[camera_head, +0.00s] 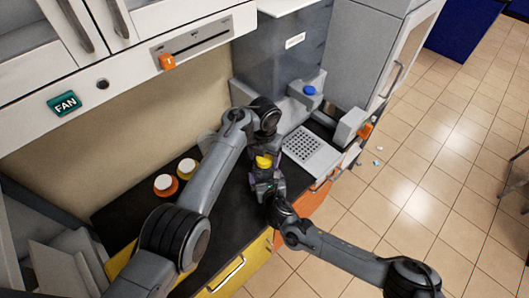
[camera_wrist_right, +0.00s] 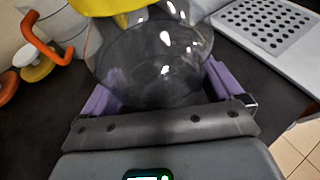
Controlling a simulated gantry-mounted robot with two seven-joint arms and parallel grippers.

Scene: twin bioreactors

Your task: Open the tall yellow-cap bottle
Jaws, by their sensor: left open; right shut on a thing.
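The tall bottle is clear and round, with a yellow cap (camera_head: 263,161). It stands upright over the dark bench, and its clear body (camera_wrist_right: 155,60) fills the middle of the right wrist view, with the cap cut off at the top edge. My right gripper (camera_wrist_right: 160,95) is shut on the bottle body, a purple finger on each side. My left gripper (camera_head: 267,152) is open close to the cap, its wrist bent down from above. Its fingers are small and partly hidden, so I cannot tell whether they touch the cap.
Two jars, one orange (camera_head: 166,185) and one yellow (camera_head: 187,168), stand on the dark bench (camera_head: 128,205) to the left. A light perforated plate (camera_head: 305,148) lies right of the bottle, near a blue-capped device (camera_head: 309,90). Upper cabinets overhang the back.

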